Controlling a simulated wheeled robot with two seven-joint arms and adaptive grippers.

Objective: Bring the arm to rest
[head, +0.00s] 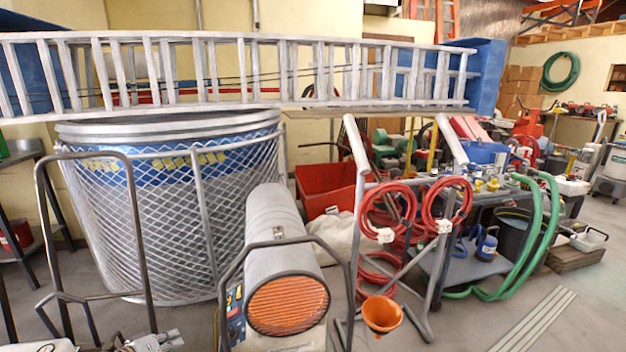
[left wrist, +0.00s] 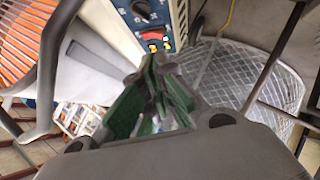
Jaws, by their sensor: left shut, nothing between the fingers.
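My left gripper (head: 168,337) shows at the bottom left of the head view, low in front of the wire-mesh basket and to the left of the grey cylindrical machine. Only its tip end and part of the wrist are in the picture. In the left wrist view the fingers of my left gripper (left wrist: 150,68) are shut together with nothing held between them. They point toward the machine's control panel (left wrist: 158,30) with its red and yellow switches. I cannot tell the gap to it. My right gripper is in neither view.
The grey cylindrical machine (head: 270,225) with an orange grille has a tube handle frame close to my gripper. A large wire-mesh basket (head: 130,215) and another tube handle (head: 135,215) stand at left. A ladder (head: 230,75) spans above. Bare floor (head: 470,325) shows at right.

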